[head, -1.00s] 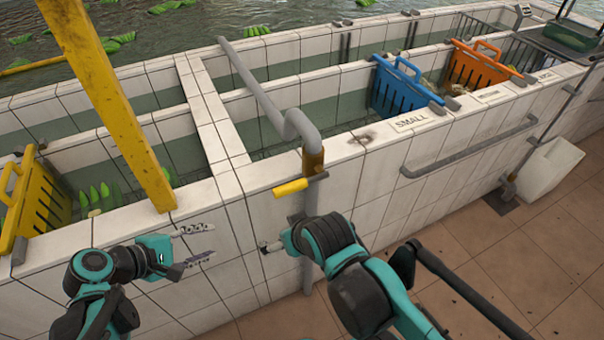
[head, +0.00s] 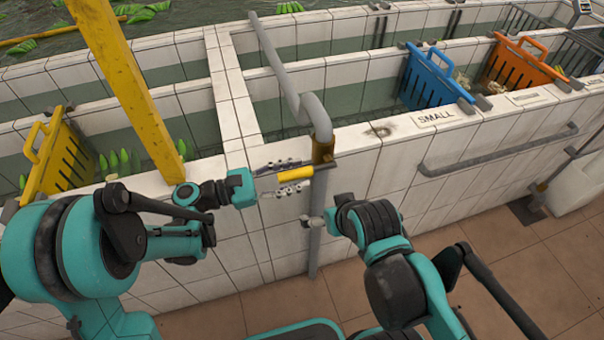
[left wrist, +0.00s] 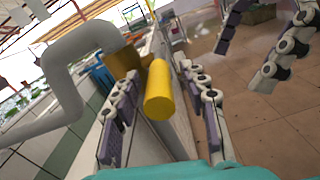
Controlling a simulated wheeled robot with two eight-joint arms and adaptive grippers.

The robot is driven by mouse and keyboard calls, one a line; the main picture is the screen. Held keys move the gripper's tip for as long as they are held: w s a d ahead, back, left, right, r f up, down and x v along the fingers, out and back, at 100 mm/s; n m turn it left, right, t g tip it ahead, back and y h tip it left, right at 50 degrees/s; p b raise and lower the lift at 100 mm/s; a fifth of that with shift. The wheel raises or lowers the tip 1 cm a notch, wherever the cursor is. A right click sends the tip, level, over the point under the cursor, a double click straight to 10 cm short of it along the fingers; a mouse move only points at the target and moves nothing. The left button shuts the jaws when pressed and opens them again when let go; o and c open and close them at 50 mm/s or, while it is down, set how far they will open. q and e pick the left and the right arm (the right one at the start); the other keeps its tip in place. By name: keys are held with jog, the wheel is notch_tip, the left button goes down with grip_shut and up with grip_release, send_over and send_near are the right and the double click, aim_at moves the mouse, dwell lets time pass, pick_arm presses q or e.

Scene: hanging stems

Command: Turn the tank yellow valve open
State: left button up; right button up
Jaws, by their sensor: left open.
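The yellow valve handle (head: 296,174) sticks out to the left from the brass-coloured valve body (head: 323,152) on the grey pipe (head: 315,108). My left gripper (head: 280,180) is open at the handle, one finger above it and one below. In the left wrist view the handle (left wrist: 159,92) lies end-on between the two spread fingers, with gaps showing on both sides. My right gripper (head: 312,221) is lower, beside the vertical pipe, partly hidden by its own arm. In the left wrist view its two fingers (left wrist: 258,48) stand apart at upper right with nothing between them.
The tiled tank wall (head: 385,160) runs behind both grippers. A yellow post (head: 130,90) rises at the left near a yellow crate (head: 50,160). A blue crate (head: 430,78) and an orange crate (head: 515,62) hang in the tank. A grey rail (head: 500,150) lines the wall.

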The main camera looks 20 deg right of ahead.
pick_arm(q)
jog(key=shift+d, duration=0.95)
grip_shut()
jog(key=shift+r, duration=0.1)
